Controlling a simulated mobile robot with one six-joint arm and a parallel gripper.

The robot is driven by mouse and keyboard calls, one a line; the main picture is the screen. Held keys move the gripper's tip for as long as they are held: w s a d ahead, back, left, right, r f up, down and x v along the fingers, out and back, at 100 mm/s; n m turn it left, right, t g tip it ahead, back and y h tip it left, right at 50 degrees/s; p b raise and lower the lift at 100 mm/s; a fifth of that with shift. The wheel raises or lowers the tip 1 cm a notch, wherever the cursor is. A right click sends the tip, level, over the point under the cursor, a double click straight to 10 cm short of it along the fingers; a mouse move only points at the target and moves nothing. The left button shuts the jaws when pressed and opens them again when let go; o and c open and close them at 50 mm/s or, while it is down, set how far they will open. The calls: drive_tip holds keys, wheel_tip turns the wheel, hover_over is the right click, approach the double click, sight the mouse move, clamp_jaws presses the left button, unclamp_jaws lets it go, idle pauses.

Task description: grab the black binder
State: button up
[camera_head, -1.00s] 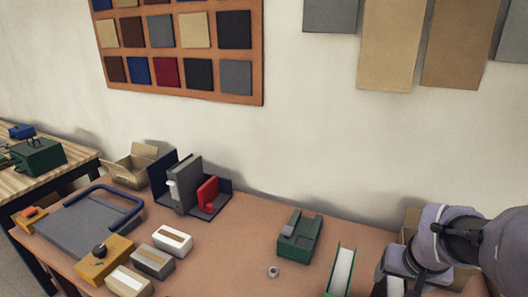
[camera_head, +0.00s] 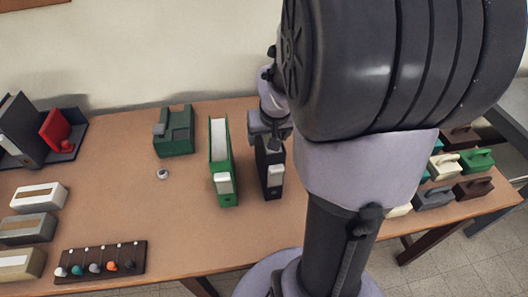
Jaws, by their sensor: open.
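The black binder (camera_head: 271,181) stands upright on the table, with a pale label on its near face. My gripper (camera_head: 268,136) is at the binder's far upper end, pointing down over it. The gripper is open. The fingertips are small and partly hidden, so I cannot tell whether they touch the binder or sit on both sides of it. A green binder (camera_head: 224,187) stands upright just to the left, with a narrow gap between the two.
A green device (camera_head: 174,134) and a small round metal piece (camera_head: 162,174) are further left. A dark rack of coloured knobs (camera_head: 101,262) lies near the front edge. Several coloured blocks with handles (camera_head: 478,160) stand at the right. Bare tabletop (camera_head: 190,225) lies in front of the binders.

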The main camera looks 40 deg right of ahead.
drive_tip(key=shift+f, duration=0.25)
clamp_jaws()
idle(0.4)
